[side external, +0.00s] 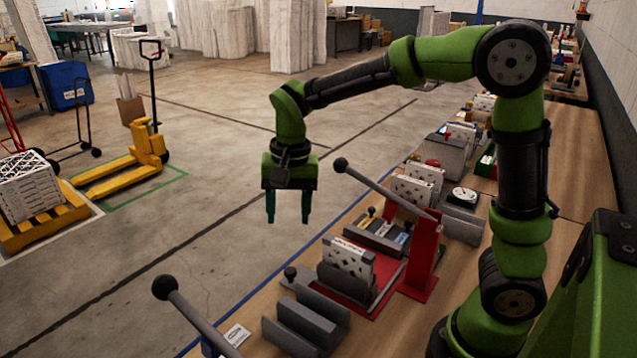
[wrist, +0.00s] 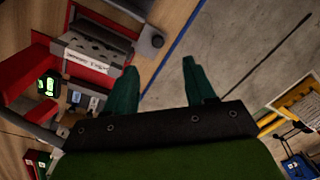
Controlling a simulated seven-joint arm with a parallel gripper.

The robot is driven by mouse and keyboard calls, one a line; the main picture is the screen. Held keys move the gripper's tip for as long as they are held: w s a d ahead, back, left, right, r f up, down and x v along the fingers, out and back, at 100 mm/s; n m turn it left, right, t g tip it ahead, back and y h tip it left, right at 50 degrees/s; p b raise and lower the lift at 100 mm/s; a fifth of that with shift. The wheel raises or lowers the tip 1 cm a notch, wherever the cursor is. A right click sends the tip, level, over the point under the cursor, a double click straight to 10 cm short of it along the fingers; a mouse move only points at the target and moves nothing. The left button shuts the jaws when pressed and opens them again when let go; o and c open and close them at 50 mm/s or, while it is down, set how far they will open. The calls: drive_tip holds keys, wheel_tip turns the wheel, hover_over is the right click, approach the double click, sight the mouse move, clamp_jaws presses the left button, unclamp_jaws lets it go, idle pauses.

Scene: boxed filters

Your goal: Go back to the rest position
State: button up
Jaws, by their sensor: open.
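My gripper (side external: 287,218) hangs pointing down at the end of my green arm, out past the table's blue edge line in the side view. Its two dark teal fingers are apart with nothing between them. They also show in the wrist view (wrist: 163,88). A white box with holes (side external: 347,262) stands upright in a red fixture (side external: 349,288) on the bench, to the lower right of my gripper. In the wrist view this box (wrist: 90,57) lies to the left of the fingers, apart from them.
A lever with a black ball (side external: 385,190) rises from a red bracket (side external: 424,258) near my gripper. Another lever (side external: 195,312) is in front. Grey holders (side external: 306,322) and several boxes line the wooden bench (side external: 565,150). A yellow pallet jack (side external: 125,170) stands on the floor at left.

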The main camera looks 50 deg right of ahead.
drive_tip(key=s+r+n+t, duration=0.3)
drive_tip(key=s, duration=0.4)
drive_tip(key=s+d+r+n+t+y, duration=0.1)
drive_tip(key=s+r+n+t, duration=0.2)
drive_tip(key=s, duration=0.4)
drive_tip(key=shift+t, duration=0.3)
drive_tip(key=shift+s, duration=0.1)
idle(0.4)
